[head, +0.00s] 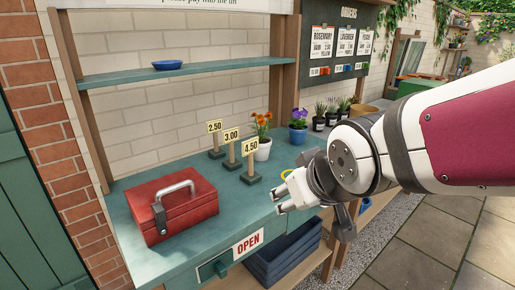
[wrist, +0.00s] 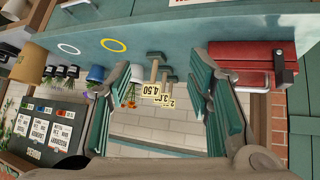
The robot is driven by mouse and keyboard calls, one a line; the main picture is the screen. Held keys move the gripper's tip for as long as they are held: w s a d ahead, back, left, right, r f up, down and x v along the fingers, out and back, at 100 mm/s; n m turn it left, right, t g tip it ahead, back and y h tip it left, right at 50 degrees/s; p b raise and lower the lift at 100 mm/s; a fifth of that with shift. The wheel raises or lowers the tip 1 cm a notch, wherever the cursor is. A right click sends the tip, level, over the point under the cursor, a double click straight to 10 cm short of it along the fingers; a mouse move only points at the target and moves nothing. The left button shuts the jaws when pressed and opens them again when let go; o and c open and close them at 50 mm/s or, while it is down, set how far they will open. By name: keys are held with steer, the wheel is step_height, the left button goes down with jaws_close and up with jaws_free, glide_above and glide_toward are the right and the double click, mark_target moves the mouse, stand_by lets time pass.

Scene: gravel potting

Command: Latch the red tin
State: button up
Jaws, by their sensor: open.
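The red tin (head: 172,205) stands on the left part of the green counter, with its lid down and its pale handle (head: 175,188) raised on top. A dark latch (head: 159,216) shows on its front; I cannot tell whether it is fastened. My gripper (head: 283,196) is open and empty above the counter's front edge, to the right of the tin and apart from it. In the wrist view, which is upside down, my gripper's fingers (wrist: 165,80) are spread wide. The red tin (wrist: 245,62) shows there beyond the right finger, partly hidden by it.
Price signs (head: 232,150) and flower pots (head: 263,150) stand behind my gripper. Yellow and white rings (wrist: 113,45) lie on the counter. Counter space between tin and gripper is clear.

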steer(key=shift+s+d+r+p, duration=0.35)
steer(key=shift+s+d+r, duration=0.1)
steer(key=shift+s+r, duration=0.15)
steer(key=shift+m, duration=0.3)
steer(key=s+d+r+m+g+p, duration=0.2)
steer(key=s+d+r+p, duration=0.1)
steer(key=s, duration=0.6)
steer(key=s+d+r+m+g+h+p, duration=0.1)
steer(key=s+d+r+p, duration=0.3)
steer(key=s, duration=0.6)
steer(key=shift+s+d+r+m+g+h+p, duration=0.15)
steer(key=shift+d+r+m+g+h+p, duration=0.35)
steer(key=shift+d, duration=0.6)
